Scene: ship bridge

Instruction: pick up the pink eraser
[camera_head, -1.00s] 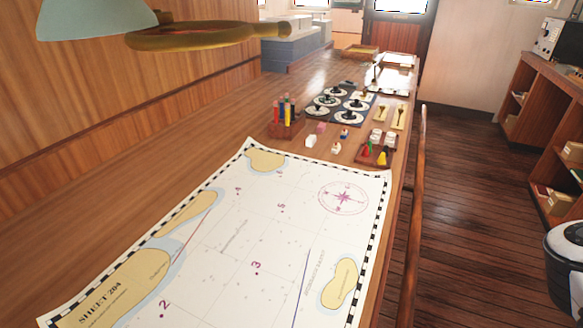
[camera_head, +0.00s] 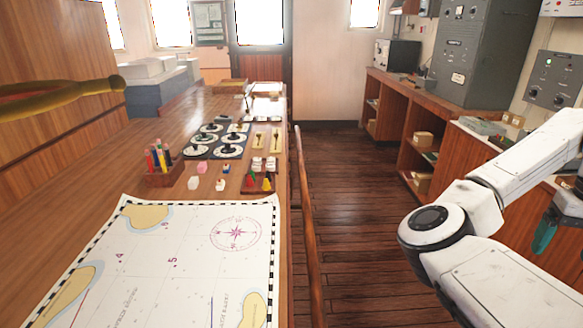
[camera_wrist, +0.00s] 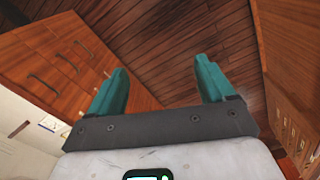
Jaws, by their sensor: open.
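A small pink block (camera_head: 202,167), which looks like the pink eraser, lies on the long wooden chart table (camera_head: 130,170), just beyond the chart's far edge. A paler block (camera_head: 194,183) lies close in front of it. My gripper (camera_wrist: 160,72) is open and empty in the wrist view, its two teal fingers spread above the wooden floor. In the head view one teal finger (camera_head: 545,232) shows at the right edge, over the aisle side and well away from the table. The eraser is not in the wrist view.
A pen holder (camera_head: 164,168) stands left of the blocks, and a tray with coloured pieces (camera_head: 258,182) stands right. Dials (camera_head: 208,140) lie behind. A wooden rail (camera_head: 306,220) runs along the table's right side. Shelves (camera_head: 400,125) line the far side of the aisle.

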